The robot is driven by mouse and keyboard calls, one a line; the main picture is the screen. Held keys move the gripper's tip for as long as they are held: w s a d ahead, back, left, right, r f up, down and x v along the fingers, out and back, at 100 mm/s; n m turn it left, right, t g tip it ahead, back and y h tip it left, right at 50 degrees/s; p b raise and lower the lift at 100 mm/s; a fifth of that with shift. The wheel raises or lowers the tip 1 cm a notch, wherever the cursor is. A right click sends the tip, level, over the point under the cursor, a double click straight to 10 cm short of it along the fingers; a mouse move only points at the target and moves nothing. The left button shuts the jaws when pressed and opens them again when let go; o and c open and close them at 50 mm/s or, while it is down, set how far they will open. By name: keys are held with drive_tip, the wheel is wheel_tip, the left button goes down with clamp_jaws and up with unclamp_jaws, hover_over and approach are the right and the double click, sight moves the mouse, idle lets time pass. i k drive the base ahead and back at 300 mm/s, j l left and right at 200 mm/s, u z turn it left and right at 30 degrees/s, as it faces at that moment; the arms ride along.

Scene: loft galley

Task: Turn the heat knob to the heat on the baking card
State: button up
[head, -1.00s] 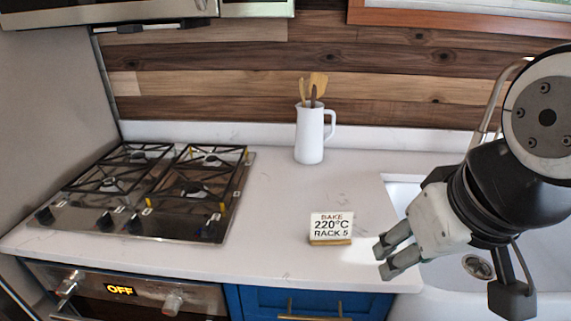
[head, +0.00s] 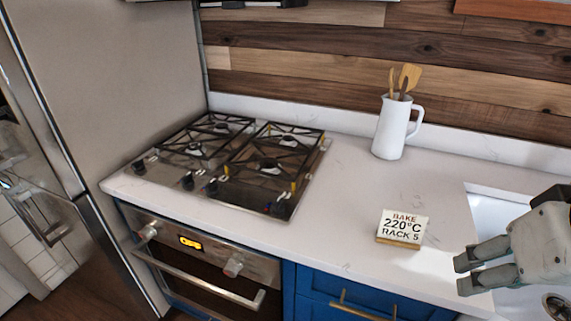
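The baking card (head: 402,227) stands on the white counter and reads "BAKE 220°C RACK 5". The oven front below the hob has two knobs, a left one (head: 147,233) and a right one (head: 233,265); which one is the heat knob I cannot tell. Between them a small display (head: 190,243) glows orange; its text is too small to read surely now. My gripper (head: 465,273) is at the right, over the counter's front edge near the sink, to the right of the card. Its two fingers are slightly apart with nothing between them.
A gas hob (head: 225,160) with its own small knobs is set in the counter (head: 345,200). A white jug (head: 392,130) with wooden utensils stands at the back. The oven handle (head: 195,280) sticks out below the knobs. A steel fridge (head: 40,130) is at left, a sink (head: 490,208) at right.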

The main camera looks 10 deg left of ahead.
sight(234, 266)
drive_tip(key=u, duration=1.1)
